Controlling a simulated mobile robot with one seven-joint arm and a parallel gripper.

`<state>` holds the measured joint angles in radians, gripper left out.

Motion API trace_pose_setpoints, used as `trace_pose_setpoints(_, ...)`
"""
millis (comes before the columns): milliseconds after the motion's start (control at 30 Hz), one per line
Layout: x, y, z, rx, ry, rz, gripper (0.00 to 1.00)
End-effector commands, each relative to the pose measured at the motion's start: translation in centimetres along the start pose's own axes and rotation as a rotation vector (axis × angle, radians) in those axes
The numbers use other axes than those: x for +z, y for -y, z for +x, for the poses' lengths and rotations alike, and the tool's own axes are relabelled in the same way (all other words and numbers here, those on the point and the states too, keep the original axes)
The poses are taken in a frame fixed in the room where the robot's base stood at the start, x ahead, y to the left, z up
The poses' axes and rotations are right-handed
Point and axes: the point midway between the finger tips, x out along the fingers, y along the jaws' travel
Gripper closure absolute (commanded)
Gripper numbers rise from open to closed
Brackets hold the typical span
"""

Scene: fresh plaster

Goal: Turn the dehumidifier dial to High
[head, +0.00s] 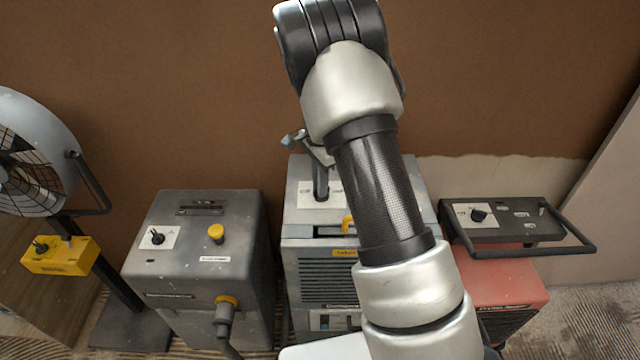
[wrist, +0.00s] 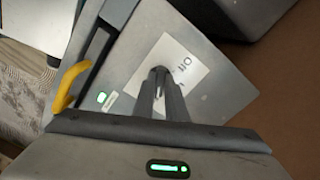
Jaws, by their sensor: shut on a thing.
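The grey middle machine (head: 300,255), with a louvred front, stands partly behind my arm; its front lettering is too small to read surely. A white dial plate (head: 308,199) is on its top; this plate also shows in the wrist view (wrist: 187,55), with the word "Off" near its edge. My gripper (head: 320,190) points down onto this plate. In the wrist view my gripper (wrist: 161,76) is shut on the dial, with the fingers on either side. The dial is almost wholly hidden by the fingers, so its pointing direction cannot be told.
A grey machine (head: 200,270) with its own dial and a yellow knob (head: 216,232) stands at left. Further left are a fan (head: 30,150) and a yellow switch box (head: 58,256). At right is a red machine (head: 510,285) below a black control panel (head: 515,232). A brown wall stands behind.

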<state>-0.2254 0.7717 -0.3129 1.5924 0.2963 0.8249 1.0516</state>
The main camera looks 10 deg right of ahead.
Motion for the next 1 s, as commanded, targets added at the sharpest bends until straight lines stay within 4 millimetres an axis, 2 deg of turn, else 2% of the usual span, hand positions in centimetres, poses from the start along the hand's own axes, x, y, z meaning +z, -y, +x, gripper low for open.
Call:
trace_pose_setpoints(67, 0.0, 0.1, -0.1, -0.003, 0.000, 0.002, 1.00)
trace_pose_setpoints(100, 0.0, 0.1, -0.1, -0.003, 0.000, 0.002, 0.87)
trace_pose_setpoints(200, 0.0, 0.1, -0.1, -0.003, 0.000, 0.002, 0.70)
trace_pose_setpoints(567, 0.0, 0.1, -0.4, -0.002, 0.000, 0.000, 0.70)
trace_pose_setpoints(667, 0.0, 0.1, -1.4, -0.004, -0.001, -0.001, 0.70)
trace_pose_setpoints(767, 0.0, 0.1, -3.3, -0.006, -0.002, -0.001, 0.70)
trace_pose_setpoints(1000, 0.0, 0.1, -9.3, -0.007, -0.001, 0.000, 0.70)
